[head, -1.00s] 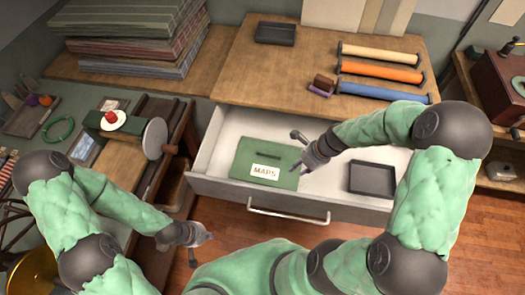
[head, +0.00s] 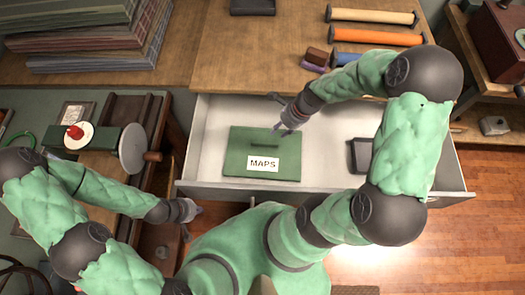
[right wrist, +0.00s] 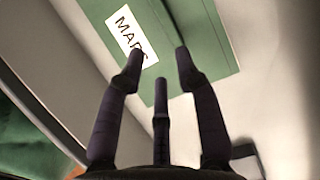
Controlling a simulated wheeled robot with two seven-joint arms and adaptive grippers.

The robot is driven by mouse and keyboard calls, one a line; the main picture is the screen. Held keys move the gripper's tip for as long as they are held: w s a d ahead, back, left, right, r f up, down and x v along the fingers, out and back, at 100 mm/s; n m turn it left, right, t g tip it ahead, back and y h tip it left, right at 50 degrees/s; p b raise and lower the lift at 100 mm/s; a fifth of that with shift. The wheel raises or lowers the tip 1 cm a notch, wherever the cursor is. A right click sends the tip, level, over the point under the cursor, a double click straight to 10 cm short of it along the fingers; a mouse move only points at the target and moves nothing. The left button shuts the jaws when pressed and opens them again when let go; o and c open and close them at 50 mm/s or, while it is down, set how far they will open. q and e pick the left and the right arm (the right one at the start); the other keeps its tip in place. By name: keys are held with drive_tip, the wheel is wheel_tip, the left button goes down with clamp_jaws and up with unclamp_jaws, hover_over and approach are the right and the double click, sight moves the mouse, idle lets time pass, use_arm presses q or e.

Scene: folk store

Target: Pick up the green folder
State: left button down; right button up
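The green folder (head: 240,146) lies flat in an open white drawer (head: 212,120). It has a white label reading MAPS and a dark strip like a handle near its upper edge. My right gripper (head: 285,125) is over the folder's upper right part. In the right wrist view the folder (right wrist: 205,35) fills the upper middle, and my right gripper (right wrist: 155,70) points at it with its fingers spread and nothing between them. My left gripper (head: 195,212) is outside the drawer, at its lower left front; its fingers are too small to read.
A dark tray (head: 360,155) sits in the drawer's right part, partly behind my right arm. The wooden top (head: 240,60) behind holds coloured rolls (head: 375,37). A side bench on the left carries a round grey disc (head: 132,147) and a red-topped item (head: 73,132).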

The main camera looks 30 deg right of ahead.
drive_tip(key=shift+f+b, duration=1.05)
drive_tip(key=shift+f, duration=0.3)
drive_tip(key=b, duration=0.2)
hover_over(265, 143)
drive_tip(key=s+d, duration=0.2)
drive_tip(key=f, duration=0.5)
drive_tip(key=shift+d, duration=0.2)
drive_tip(key=shift+w+a+b+x, duration=0.15)
drive_tip(key=shift+b+x, duration=0.6)
drive_tip(key=shift+x, duration=0.6)
drive_tip(key=shift+w+a+b+x, duration=0.15)
drive_tip(key=shift+b+x, duration=0.55)
drive_tip(key=shift+x, duration=0.7)
drive_tip(key=shift+r, duration=0.25)
clamp_jaws()
